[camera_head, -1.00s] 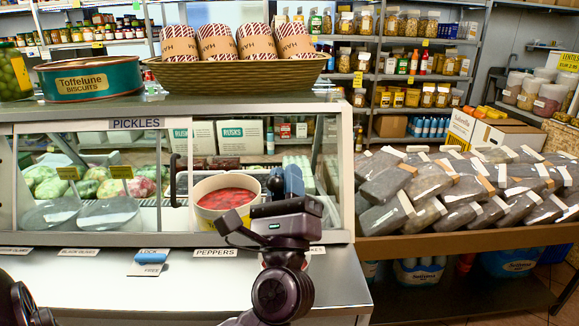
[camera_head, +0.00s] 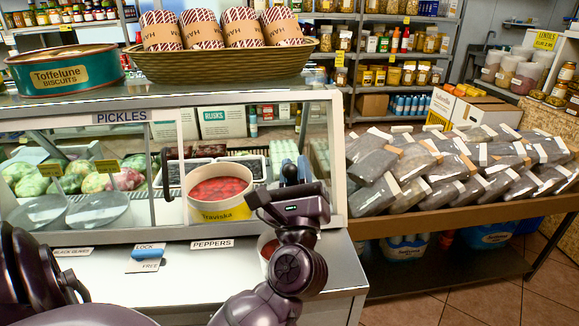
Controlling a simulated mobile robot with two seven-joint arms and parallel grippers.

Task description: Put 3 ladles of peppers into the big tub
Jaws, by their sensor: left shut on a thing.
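A cream tub of red peppers (camera_head: 222,205) stands upright in the open part of the glass-fronted case, above the PEPPERS label. My left gripper (camera_head: 290,178) is right of this tub, at the case opening. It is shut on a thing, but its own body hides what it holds. A second pale container with something red in it (camera_head: 266,246) shows partly on the white counter, mostly hidden behind my left wrist. I cannot tell its size. No ladle can be clearly made out. My right gripper is out of view.
The case has a glass front and a frame post (camera_head: 339,165) close to the right of my left gripper. Dark trays (camera_head: 245,163) stand behind the pepper tub. A LOCK/FREE slider (camera_head: 146,254) lies on the white counter (camera_head: 195,268). A basket of hams (camera_head: 222,64) stands on top.

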